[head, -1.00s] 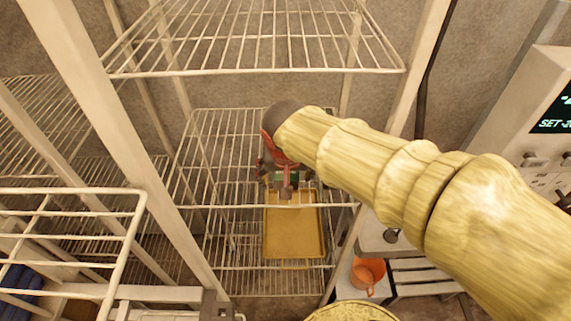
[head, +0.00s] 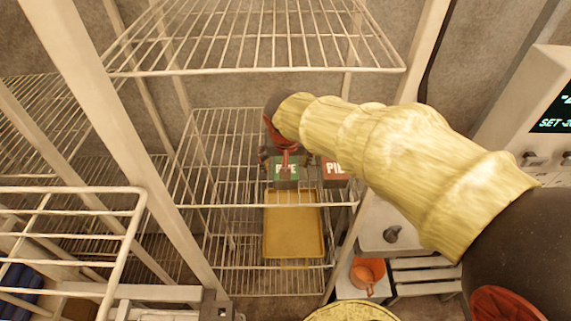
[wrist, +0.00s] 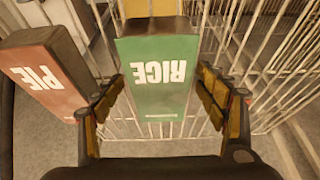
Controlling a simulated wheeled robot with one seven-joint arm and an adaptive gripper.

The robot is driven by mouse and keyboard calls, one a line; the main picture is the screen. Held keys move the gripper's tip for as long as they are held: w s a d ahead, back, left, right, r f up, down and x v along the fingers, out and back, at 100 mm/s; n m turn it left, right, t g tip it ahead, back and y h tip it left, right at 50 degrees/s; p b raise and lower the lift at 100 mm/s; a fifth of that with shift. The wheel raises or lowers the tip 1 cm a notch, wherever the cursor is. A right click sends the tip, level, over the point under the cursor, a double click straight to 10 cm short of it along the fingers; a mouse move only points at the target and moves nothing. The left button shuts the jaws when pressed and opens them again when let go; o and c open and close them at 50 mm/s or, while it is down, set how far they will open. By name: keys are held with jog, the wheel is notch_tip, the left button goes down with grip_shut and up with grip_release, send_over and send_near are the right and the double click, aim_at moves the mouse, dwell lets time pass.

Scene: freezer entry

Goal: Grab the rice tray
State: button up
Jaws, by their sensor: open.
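The rice tray is a green box (wrist: 158,75) with RICE lettered on it, on the wire shelf. In the head view the green box (head: 286,169) shows just under my gripper (head: 280,155), partly covered by it. In the wrist view my gripper (wrist: 160,105) is open, with one finger on each side of the green box's near part. I cannot tell whether the fingers touch it. A reddish box marked PIE (wrist: 42,75) stands to its left in the wrist view, and to its right in the head view (head: 335,168).
A yellow tray (head: 293,225) lies on a lower level below the boxes. An upper wire shelf (head: 255,40) hangs above my arm. White rack posts (head: 130,140) stand to the left. An orange cup (head: 367,274) is at lower right.

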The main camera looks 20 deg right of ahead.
jog(key=shift+c, duration=1.2)
jog(key=c, duration=1.3)
